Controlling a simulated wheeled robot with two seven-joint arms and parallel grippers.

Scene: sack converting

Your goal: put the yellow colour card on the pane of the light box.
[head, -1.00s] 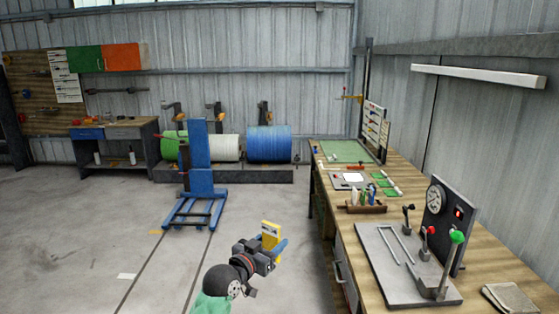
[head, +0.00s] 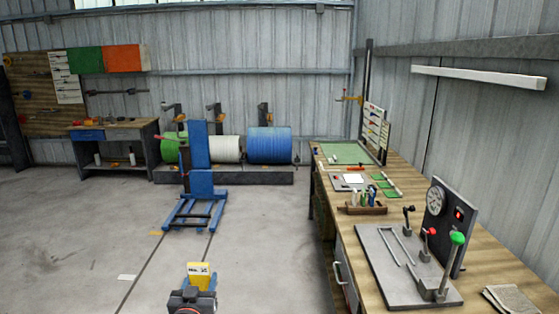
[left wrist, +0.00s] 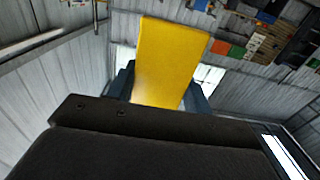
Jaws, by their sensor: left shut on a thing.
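The yellow colour card (head: 199,268) is held upright in my left gripper (head: 200,283), low in the head view, with dark printing facing the camera. In the left wrist view the yellow card (left wrist: 168,62) stands between the two dark blue fingers of my left gripper (left wrist: 160,92). The light box (head: 338,184) appears to be the flat grey unit with a bright white pane (head: 353,178) on the bench at right. The pane looks bare. The card is well to the left of the bench and nearer the camera. My right gripper is out of view.
On the wooden bench (head: 400,202) stand a rack of small bottles (head: 364,208), green cards (head: 385,184), a green mat (head: 345,151) and a grey press-like fixture (head: 400,270). A blue lifter (head: 200,180) stands on the floor.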

